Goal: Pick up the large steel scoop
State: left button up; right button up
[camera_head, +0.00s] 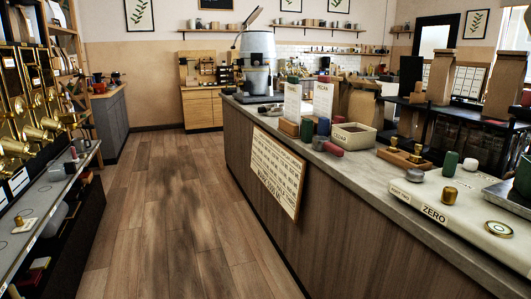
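I cannot pick out a large steel scoop for certain in the head view. A small grey rounded item (415,174) lies on the right counter, but it is too small to tell what it is. Gravity bins with brass spouts (18,147) line the left wall, above a grey ledge (47,199) that holds several small items. Neither of my grippers is in view.
A long counter (360,172) fills the right, with a box marked SOAP (353,136), a scale marked ZERO (462,221) and upright signs. A large grey machine (257,62) stands at its far end. The wooden floor (170,205) between is clear.

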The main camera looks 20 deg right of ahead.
aim_at(321, 144)
jog(key=u, duration=0.45)
jog(key=i, duration=1.45)
jog(key=z, duration=0.75)
jog(key=i, duration=1.4)
jog(key=z, duration=1.2)
